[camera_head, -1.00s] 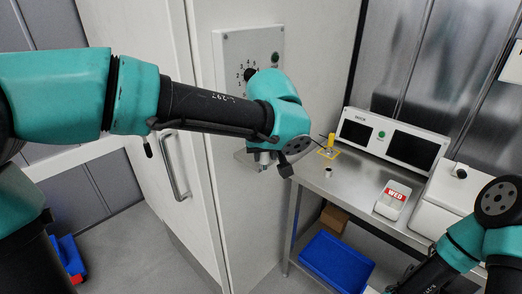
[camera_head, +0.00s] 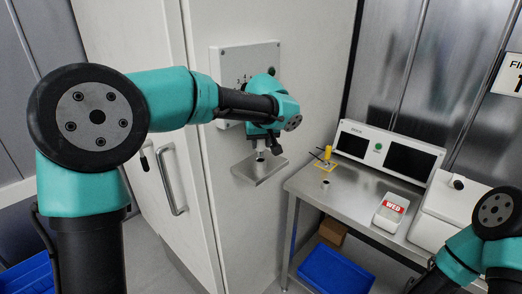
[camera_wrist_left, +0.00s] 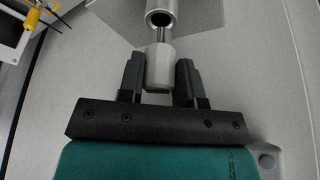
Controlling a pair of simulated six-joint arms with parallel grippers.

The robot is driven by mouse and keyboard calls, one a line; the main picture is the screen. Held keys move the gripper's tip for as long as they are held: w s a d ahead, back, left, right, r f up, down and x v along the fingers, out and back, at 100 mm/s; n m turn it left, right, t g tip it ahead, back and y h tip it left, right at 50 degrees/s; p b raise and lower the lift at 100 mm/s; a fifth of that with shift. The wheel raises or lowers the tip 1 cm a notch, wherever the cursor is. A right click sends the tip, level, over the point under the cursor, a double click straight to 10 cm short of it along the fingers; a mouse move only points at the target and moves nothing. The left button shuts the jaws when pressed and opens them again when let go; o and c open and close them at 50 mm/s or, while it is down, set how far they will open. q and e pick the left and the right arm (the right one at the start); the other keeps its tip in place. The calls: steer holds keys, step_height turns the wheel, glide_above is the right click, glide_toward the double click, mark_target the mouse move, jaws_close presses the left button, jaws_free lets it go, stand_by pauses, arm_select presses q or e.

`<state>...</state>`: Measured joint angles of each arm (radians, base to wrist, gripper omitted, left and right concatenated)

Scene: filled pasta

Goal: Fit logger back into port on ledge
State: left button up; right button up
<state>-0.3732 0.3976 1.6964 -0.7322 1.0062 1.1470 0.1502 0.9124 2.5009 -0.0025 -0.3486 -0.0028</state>
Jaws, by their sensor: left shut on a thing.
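My left gripper (camera_wrist_left: 160,75) is shut on the logger (camera_wrist_left: 160,66), a pale grey cylinder with a thin metal stem. The stem points at the round dark mouth of the metal port (camera_wrist_left: 160,18); the wrist view does not clearly show whether its tip is inside. The steel ledge (camera_head: 258,177) sticks out from the white wall, and the port (camera_head: 261,157) stands on it. In the head view my left gripper (camera_head: 262,141) is just above the port, with its fingers mostly hidden by the wrist. My right gripper is outside the views.
A dial panel (camera_head: 231,62) is on the wall above the ledge. A steel table (camera_head: 345,203) to the right bears a yellow-handled item (camera_head: 327,153), a display unit (camera_head: 352,144) and a WED block (camera_head: 391,209). A door handle (camera_head: 170,180) juts out at left.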

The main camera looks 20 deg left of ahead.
mark_target(261, 150)
arm_select(q)
steer(key=shift+w+a+f, duration=0.1)
steer(key=shift+w+f, duration=0.15)
steer(key=shift+w, duration=0.2)
steer(key=shift+f, duration=1.55)
steer(key=shift+s+f, duration=0.1)
steer(key=shift+f, duration=0.4)
steer(key=shift+f, duration=0.2)
jaws_close()
steer(key=o, duration=0.7)
jaws_free()
steer(key=o, duration=0.3)
steer(key=shift+r, duration=0.1)
